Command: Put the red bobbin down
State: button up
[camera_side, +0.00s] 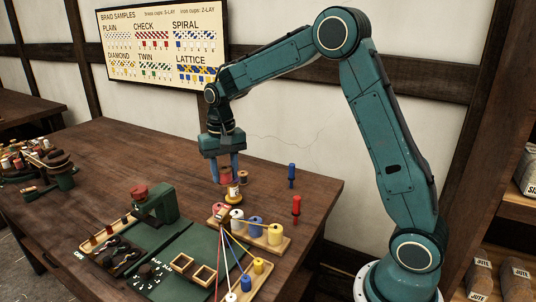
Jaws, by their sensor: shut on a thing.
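My gripper (226,172) is above the far part of the wooden table, pointing down. Its blue fingers are shut on a red bobbin (227,175). A white bobbin with a yellow base (233,195) shows just below and in front of it. I cannot tell whether the two touch. Another small red bobbin-like piece (296,207) stands upright to the right, apart from my gripper.
A blue upright piece (291,176) and a small brown spool (243,178) stand near my gripper. A wooden rack (276,240) with several bobbins and threads is in front. A green machine (155,205) is at left. Bare table (130,150) lies left of my gripper.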

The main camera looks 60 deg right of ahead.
jog(key=s+d+m, duration=0.6)
jog(key=d+m, duration=0.1)
jog(key=d, duration=0.5)
jog(key=s+d+m, duration=0.6)
jog(key=d+m, duration=0.1)
jog(key=d, duration=0.6)
jog(key=shift+s+d, duration=0.15)
jog(key=shift+d, duration=0.05)
notch_tip(320, 180, down, 20)
jog(key=shift+r, duration=0.25)
jog(key=shift+f, duration=0.15)
jog(key=o, duration=1)
jog(key=shift+c, duration=0.2)
